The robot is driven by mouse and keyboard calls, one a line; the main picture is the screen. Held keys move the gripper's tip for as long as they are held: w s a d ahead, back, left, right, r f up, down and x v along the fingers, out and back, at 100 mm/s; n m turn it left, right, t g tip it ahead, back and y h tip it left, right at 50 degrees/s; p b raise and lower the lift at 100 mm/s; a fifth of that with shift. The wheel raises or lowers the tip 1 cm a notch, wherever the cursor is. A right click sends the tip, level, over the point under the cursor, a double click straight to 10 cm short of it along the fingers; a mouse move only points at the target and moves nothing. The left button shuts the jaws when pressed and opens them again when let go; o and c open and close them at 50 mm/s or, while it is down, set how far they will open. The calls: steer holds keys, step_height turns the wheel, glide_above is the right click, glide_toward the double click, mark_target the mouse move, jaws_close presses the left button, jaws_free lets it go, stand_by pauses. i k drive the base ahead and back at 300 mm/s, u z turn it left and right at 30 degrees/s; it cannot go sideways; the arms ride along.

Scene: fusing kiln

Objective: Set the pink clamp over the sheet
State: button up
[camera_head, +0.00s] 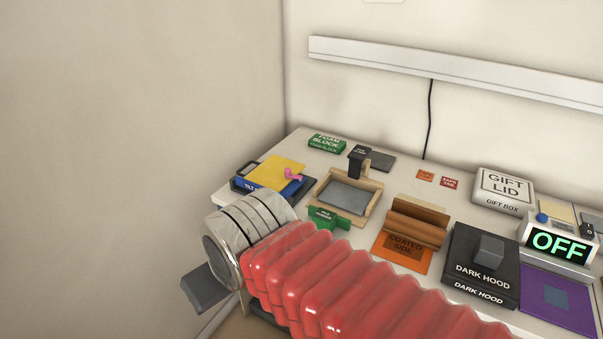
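The small pink clamp (293,174) is at the right edge of a yellow sheet (274,169). The yellow sheet lies on a blue block or tray (243,183) at the table's left end. I cannot tell whether the clamp grips the sheet or only rests on it. A wooden frame with a grey sheet-like panel (345,196) stands just right of it. My gripper (203,289) shows as a dark grey part below the metal cuff at lower left, off the table's left edge and apart from the clamp. Its fingers are mostly hidden, so its opening does not show.
A green foam block (326,143) lies at the back left, and a green piece (328,219) is before the frame. A brown roller piece (414,225) sits by an orange sheet (388,249). A dark hood (481,265), gift box (503,190) and OFF display (558,244) fill the right.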

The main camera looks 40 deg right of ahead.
mark_target(288, 175)
steer(key=k, duration=1)
steer(key=u, duration=0.3)
steer(key=i, duration=1.25)
steer(key=z, duration=0.45)
steer(key=i, duration=0.85)
steer(key=z, duration=0.55)
